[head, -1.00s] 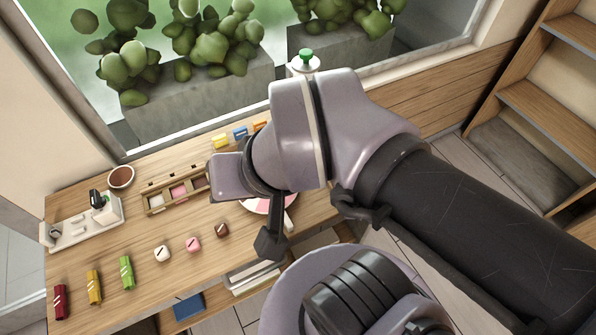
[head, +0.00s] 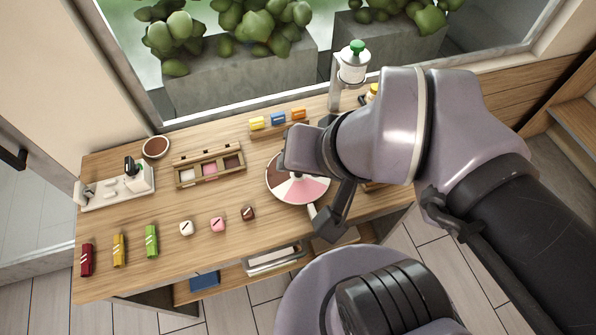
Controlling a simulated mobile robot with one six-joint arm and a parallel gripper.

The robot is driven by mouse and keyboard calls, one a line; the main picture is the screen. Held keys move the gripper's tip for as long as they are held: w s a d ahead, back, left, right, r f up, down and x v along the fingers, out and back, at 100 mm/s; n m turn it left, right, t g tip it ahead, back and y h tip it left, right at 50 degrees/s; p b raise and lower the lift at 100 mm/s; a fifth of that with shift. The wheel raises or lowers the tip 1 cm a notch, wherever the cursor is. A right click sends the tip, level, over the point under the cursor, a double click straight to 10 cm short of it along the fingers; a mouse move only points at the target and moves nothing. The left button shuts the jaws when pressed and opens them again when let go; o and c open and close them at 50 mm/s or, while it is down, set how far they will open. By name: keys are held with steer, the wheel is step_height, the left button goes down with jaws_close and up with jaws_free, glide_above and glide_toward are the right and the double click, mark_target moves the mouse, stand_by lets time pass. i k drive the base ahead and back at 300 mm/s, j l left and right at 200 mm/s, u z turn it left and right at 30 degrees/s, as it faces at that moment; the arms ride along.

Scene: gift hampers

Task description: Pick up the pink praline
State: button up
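The pink praline (head: 218,224) lies on the wooden table in the head view, between a white praline (head: 187,228) and a dark brown praline (head: 248,213). It has a small dark stripe on top. My gripper (head: 335,222) is to the right of the pralines, above the table's front right part and apart from them.
A wooden box (head: 182,182) with white, pink and brown compartments stands behind the pralines. A round coloured disc (head: 287,196) is partly hidden by my arm. Red, yellow and green bars (head: 152,241) lie front left. A white tray (head: 89,205) and brown bowl (head: 156,139) stand back left.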

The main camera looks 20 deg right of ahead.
mark_target(217, 225)
steer(key=j+u, duration=0.2)
steer(key=u, duration=0.2)
steer(key=j+u, duration=0.15)
steer(key=u, duration=0.2)
steer(key=j+u, duration=0.2)
steer(key=u, duration=0.2)
